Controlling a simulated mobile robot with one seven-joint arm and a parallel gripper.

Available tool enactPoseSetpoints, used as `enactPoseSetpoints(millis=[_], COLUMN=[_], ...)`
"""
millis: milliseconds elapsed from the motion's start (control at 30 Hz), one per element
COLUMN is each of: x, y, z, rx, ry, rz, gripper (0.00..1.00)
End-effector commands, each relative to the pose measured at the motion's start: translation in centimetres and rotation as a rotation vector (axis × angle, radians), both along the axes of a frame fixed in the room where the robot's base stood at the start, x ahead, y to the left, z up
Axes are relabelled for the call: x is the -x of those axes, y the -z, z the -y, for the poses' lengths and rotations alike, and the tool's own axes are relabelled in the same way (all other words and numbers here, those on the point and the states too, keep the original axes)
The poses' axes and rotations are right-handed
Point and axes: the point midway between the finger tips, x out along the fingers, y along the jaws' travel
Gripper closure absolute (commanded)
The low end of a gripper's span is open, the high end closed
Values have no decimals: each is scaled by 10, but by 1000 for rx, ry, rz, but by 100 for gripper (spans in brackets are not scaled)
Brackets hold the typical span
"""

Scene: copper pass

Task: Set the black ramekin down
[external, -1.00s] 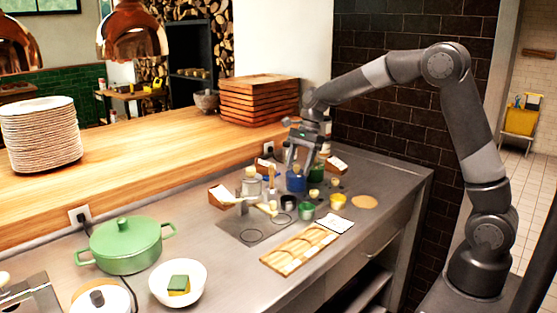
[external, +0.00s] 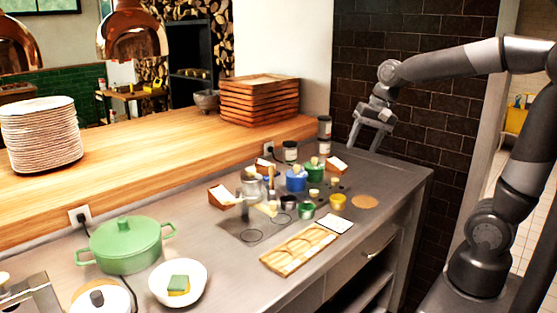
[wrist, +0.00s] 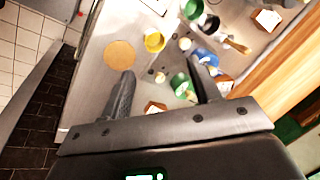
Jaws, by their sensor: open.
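The black ramekin (external: 289,203) stands on the steel counter among small coloured pots, left of a green ramekin (external: 306,210). In the wrist view the black ramekin (wrist: 209,23) is near the top, beside the green ramekin (wrist: 192,9). My gripper (external: 363,148) is open and empty above the counter's back right corner, well apart from the ramekin. In the wrist view its two fingers (wrist: 163,70) are spread with no object gripped between them.
A blue pot (external: 296,180), a green pot (external: 315,173) and a yellow ramekin (external: 338,202) stand nearby. A wooden tray (external: 288,265) lies in front. A round tan mat (external: 364,202) lies at right. The counter's right end is mostly clear.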

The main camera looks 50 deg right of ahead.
Motion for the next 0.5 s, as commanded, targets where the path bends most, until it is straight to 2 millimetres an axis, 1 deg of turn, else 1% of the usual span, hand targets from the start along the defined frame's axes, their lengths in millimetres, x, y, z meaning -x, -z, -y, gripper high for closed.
enactPoseSetpoints(millis=[33, 100, 300, 400, 500], x=[18, 38, 93, 113, 126], y=[-3, -3, 5, 11, 16], z=[5, 10, 26, 32, 36], rx=[36, 89, 253, 325, 378], ry=[-58, -145, -383, -479, -547], rz=[38, 82, 194, 231, 256], gripper=[43, 43, 43, 43, 43])
